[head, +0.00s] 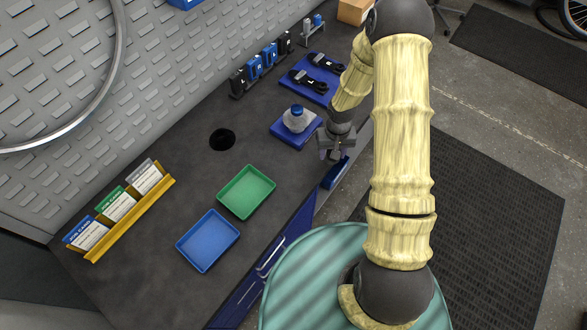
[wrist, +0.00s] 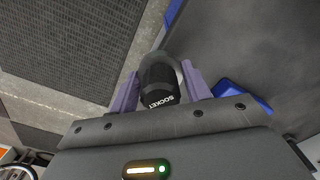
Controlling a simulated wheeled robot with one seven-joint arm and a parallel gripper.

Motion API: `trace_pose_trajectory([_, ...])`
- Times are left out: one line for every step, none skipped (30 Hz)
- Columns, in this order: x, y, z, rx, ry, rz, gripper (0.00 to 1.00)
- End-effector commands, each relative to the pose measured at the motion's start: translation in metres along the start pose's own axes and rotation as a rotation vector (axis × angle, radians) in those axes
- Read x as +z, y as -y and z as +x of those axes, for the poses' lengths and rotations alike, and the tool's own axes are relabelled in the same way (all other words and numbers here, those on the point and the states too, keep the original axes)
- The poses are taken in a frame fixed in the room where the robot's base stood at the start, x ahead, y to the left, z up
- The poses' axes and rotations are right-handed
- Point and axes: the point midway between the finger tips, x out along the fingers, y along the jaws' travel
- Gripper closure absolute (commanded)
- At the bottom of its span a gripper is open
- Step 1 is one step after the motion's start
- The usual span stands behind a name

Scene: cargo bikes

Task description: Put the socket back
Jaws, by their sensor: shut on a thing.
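My gripper (wrist: 160,82) is shut on a dark, round socket (wrist: 158,90) in the wrist view. White lettering on it reads SOCKET, and one purple finger stands on each side of it. The socket cannot be made out in the head view.
Green (head: 247,192) and blue (head: 208,240) trays lie nearer, beside a dark round hole (head: 222,139). Several upright black and blue items (head: 262,64) line the back. A blue object (head: 337,173) is at the edge.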

Motion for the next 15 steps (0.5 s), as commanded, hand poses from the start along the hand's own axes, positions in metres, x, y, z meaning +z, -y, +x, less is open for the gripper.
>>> trace_pose_trajectory([-0.001,0.014,-0.006,-0.005,-0.001,-0.046,0.93])
trace_pose_trajectory([-0.001,0.022,-0.011,-0.007,-0.002,-0.081,0.93])
trace_pose_trajectory([-0.001,0.035,-0.018,-0.010,0.000,-0.137,0.93])
trace_pose_trajectory([0.000,0.046,-0.023,-0.011,0.000,-0.180,0.93])
trace_pose_trajectory([0.001,0.057,-0.029,-0.012,0.000,-0.228,0.93])
trace_pose_trajectory([0.003,0.071,-0.037,-0.012,0.000,-0.293,0.93])
trace_pose_trajectory([0.005,0.081,-0.043,-0.010,0.000,-0.340,0.93])
trace_pose_trajectory([0.006,0.091,-0.048,-0.010,-0.001,-0.386,0.93])
trace_pose_trajectory([0.009,0.103,-0.055,-0.007,-0.001,-0.441,0.93])
trace_pose_trajectory([0.010,0.110,-0.059,-0.004,-0.003,-0.477,0.93])
trace_pose_trajectory([0.012,0.116,-0.062,-0.002,-0.002,-0.506,0.93])
trace_pose_trajectory([0.014,0.121,-0.066,0.000,-0.003,-0.535,0.93])
trace_pose_trajectory([0.014,0.124,-0.068,0.002,-0.003,-0.550,0.93])
trace_pose_trajectory([0.015,0.125,-0.069,0.003,-0.003,-0.560,0.93])
trace_pose_trajectory([0.015,0.126,-0.069,0.004,-0.003,-0.565,0.93])
